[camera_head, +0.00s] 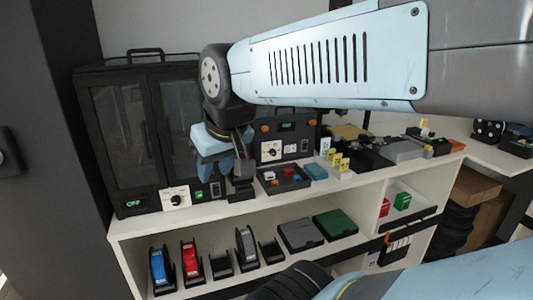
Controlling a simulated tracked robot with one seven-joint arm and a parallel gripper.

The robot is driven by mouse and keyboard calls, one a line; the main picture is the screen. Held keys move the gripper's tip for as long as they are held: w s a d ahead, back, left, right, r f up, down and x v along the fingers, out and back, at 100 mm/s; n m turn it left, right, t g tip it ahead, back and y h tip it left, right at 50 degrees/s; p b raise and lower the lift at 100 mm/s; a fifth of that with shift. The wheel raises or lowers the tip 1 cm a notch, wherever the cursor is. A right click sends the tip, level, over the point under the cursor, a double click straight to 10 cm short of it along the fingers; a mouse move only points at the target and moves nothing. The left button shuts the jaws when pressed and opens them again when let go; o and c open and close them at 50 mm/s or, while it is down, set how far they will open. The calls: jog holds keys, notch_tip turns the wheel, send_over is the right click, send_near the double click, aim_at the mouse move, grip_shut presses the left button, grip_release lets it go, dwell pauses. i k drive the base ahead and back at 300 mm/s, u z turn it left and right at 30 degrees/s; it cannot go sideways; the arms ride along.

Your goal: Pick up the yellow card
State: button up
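No thing is plainly a yellow card at this size. Small yellow upright pieces (341,162) with dark marks stand on the white counter right of centre. A flat yellow-tan piece (350,132) lies behind them, and a small yellow-topped piece (425,124) stands further right. My gripper (240,185) hangs at the end of my light blue arm, left of these pieces and above or near the counter. Its fingers are small and dark against the things behind, so I cannot tell whether they are apart. I see nothing clearly held.
A black glass-door cabinet (125,125) stands on the counter's left. A dark tray (295,183) with small coloured blocks lies right of my gripper. A black box with switches (271,149) stands behind. The lower shelf (210,285) holds coloured rolls and flat boxes. My arm covers the upper right.

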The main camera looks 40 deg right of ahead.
aim_at(344, 164)
jog(key=u, duration=1.4)
jog(key=i, duration=0.1)
jog(key=z, duration=3.1)
